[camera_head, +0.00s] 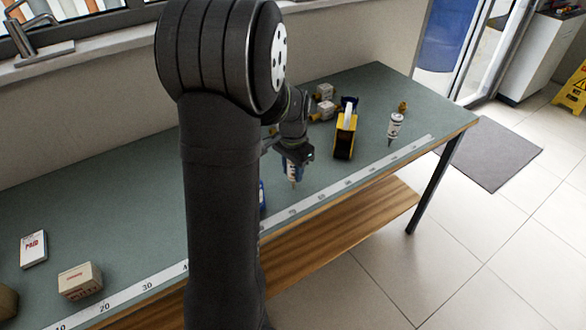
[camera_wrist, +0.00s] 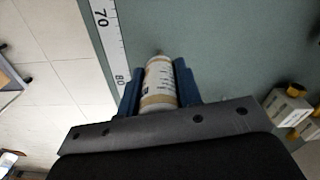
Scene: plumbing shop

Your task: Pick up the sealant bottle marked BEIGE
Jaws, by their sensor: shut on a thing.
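My gripper (camera_head: 292,164) is over the bench, shut on a sealant bottle (camera_head: 293,179). In the wrist view, the blue fingers of my gripper (camera_wrist: 159,88) press on both sides of this bottle (camera_wrist: 160,80). It is white with tan bands, and its small print is too blurred to read as BEIGE. Its nozzle points down in the head view; whether it touches the bench I cannot tell. Another white bottle (camera_head: 395,125) with a dark marking stands nozzle down at the right of the bench, apart from my gripper.
The green bench (camera_head: 130,190) has a ruler strip (camera_head: 330,190) along its front edge. A yellow and black tool (camera_head: 344,135) and small boxes (camera_head: 326,109) stand beyond my gripper. A blue item (camera_head: 262,198) is partly hidden by my arm. Two boxes (camera_head: 80,281) (camera_head: 34,249) lie at left.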

